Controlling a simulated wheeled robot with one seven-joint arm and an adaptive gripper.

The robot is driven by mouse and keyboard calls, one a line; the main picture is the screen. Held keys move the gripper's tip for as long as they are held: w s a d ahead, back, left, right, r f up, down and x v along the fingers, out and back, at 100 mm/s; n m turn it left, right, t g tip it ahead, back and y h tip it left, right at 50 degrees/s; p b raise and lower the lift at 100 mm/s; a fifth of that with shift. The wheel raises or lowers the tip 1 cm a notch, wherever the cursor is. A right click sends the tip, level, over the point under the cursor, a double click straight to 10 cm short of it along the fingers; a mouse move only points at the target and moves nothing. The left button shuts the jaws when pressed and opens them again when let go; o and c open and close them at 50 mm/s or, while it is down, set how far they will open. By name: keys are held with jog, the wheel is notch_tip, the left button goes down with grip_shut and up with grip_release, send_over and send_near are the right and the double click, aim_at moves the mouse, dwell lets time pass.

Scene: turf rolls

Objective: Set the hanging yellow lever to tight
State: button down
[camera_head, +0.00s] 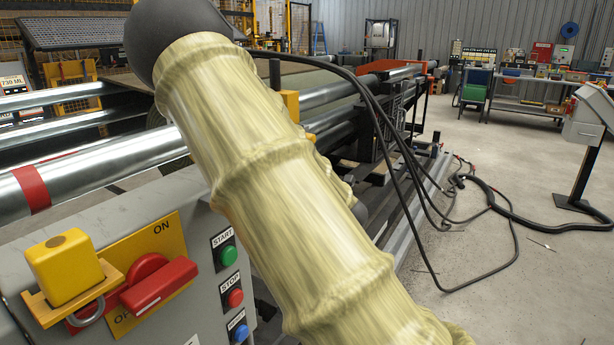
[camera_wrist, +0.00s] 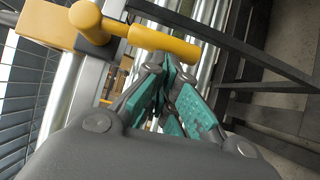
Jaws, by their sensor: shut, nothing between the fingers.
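The yellow lever (camera_wrist: 160,41) shows at the top of the wrist view. It has a rounded knob at its left end and a grip slanting down to the right. My gripper (camera_wrist: 167,62), with teal finger pads, is shut and empty. Its tips are just below the lever's grip in the picture; I cannot tell whether they touch it. No tight marking is readable. In the head view my sleeved arm hides my gripper and most of that area; the lever cannot be made out there.
A grey control box with a red rotary switch (camera_head: 160,284), a yellow padlock (camera_head: 64,268) and start and stop buttons stands close at left. Metal rollers (camera_head: 95,165) lie behind it. Black cables (camera_head: 395,135) hang right of my arm. Floor at right (camera_head: 540,260) is mostly clear.

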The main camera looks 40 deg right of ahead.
jog(key=v, duration=1.2)
dwell(0.4)
